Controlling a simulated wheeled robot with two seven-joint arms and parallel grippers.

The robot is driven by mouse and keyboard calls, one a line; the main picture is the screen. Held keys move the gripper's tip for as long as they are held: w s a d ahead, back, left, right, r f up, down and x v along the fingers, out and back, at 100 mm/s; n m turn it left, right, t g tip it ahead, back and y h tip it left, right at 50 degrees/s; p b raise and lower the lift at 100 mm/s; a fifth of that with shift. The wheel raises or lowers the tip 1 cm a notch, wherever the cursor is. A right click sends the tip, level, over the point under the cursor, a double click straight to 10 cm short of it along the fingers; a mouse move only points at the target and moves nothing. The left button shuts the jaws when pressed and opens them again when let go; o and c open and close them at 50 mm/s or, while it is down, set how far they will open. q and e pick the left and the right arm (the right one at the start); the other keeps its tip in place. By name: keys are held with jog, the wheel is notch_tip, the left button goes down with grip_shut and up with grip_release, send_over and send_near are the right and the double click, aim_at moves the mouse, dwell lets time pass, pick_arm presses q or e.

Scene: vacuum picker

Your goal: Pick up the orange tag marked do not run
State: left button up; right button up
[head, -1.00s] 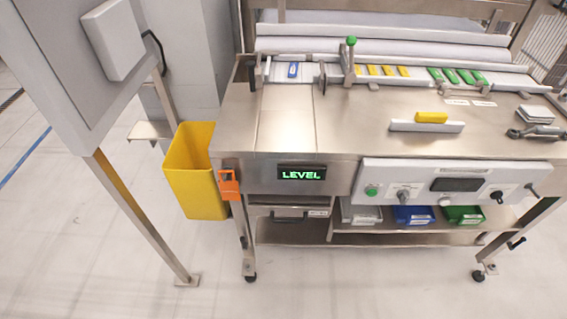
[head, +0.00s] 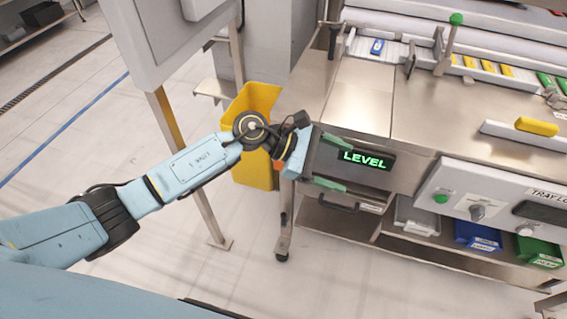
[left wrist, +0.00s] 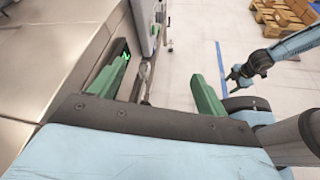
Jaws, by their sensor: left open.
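The orange tag does not show in either current view. The front left corner of the steel machine (head: 366,105), where it hung a second ago, is now largely covered by my left gripper and wrist in the head view. My left gripper (head: 345,169) is open, its two green fingers spread in front of the machine's front face, beside the green LEVEL display (head: 367,159). In the left wrist view the left gripper (left wrist: 160,66) shows open, and nothing is seen held between the fingers. My right gripper (left wrist: 236,75) shows small at the upper right there; its opening is unclear.
A yellow bin (head: 257,172) stands left of the machine, partly behind my left wrist. A grey cabinet (head: 160,40) on a steel leg stands further left. A control panel (head: 490,200) juts from the front. Blue (head: 478,236) and green (head: 538,252) bins sit below.

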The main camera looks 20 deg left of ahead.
pick_arm(q)
jog(key=w+a+r+m+t+y+b, duration=0.1)
jog(key=w+a+r+m+y, duration=0.1)
jog(key=a+m+y, duration=0.55)
jog(key=w+a+r+m+t+y+b, duration=0.1)
jog(key=a+m+y, duration=0.55)
jog(key=m, duration=0.25)
jog(key=shift+h, duration=0.3)
jog(key=b+x, duration=0.1)
jog(key=x, duration=0.2)
jog(key=w+b+x, duration=0.1)
jog(key=x, duration=0.3)
jog(key=shift+a+r, duration=0.1)
jog(key=shift+a, duration=0.05)
jog(key=b+x, duration=0.1)
jog(key=x, duration=0.3)
jog(key=shift+w+f, duration=0.15)
jog(key=shift+f, duration=0.2)
jog(key=shift+w+f+b, duration=0.15)
jog(key=shift+f+b, duration=0.05)
jog(key=shift+b, duration=0.1)
jog(key=shift+t, duration=0.3)
pick_arm(e)
jog(key=w+a+r, duration=0.1)
jog(key=w+r, duration=0.6)
jog(key=shift+a+t, duration=0.2)
jog(key=shift+t, duration=0.2)
jog(key=shift+r, duration=0.1)
pick_arm(q)
jog(key=c, duration=1.1)
